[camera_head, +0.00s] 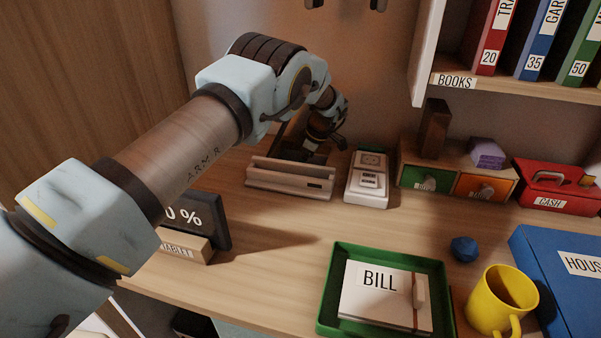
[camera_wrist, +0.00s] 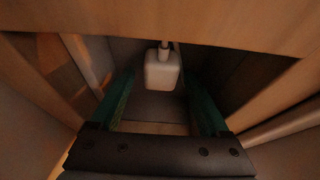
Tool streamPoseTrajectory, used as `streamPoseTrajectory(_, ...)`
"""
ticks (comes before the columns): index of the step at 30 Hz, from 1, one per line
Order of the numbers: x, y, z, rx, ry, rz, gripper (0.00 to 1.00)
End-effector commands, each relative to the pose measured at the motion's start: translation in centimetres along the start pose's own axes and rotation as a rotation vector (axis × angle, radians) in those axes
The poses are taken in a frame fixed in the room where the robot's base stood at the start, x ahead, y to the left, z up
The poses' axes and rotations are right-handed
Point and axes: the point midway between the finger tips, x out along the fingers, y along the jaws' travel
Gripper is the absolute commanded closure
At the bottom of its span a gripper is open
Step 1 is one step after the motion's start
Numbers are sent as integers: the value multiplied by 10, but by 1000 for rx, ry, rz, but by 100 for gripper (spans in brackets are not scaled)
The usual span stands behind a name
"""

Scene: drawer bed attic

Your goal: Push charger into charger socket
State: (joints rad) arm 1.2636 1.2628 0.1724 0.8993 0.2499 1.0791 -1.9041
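In the wrist view a white block-shaped charger (camera_wrist: 162,71) with a cable at its far end sits in a narrow space. My gripper (camera_wrist: 161,84) is open, with its green-padded fingers on either side of the charger and visible gaps to it. In the head view my gripper (camera_head: 313,146) is low behind a pale dock-like holder (camera_head: 290,184); its fingertips and the charger are hidden there. A white socket unit (camera_head: 367,182) stands just right of the holder, with a round outlet and a dark-marked panel on top.
A tablet (camera_head: 205,217) reading "0 %" stands in a wooden stand at left. Small labelled drawers (camera_head: 463,188) and a red cash box (camera_head: 556,188) are at right. A green tray (camera_head: 441,305) with a bill book is in front. Wooden panels closely surround the fingers in the wrist view.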

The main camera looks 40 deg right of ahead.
Motion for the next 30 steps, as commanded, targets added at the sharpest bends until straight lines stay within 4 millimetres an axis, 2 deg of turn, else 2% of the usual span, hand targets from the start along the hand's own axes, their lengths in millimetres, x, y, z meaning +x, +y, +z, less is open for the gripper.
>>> streamPoseTrajectory(2,0,0,0,0,0,0,31)
streamPoseTrajectory(20,0,0,0,0,0,0,98)
streamPoseTrajectory(30,-2,0,-1,0,0,1,100)
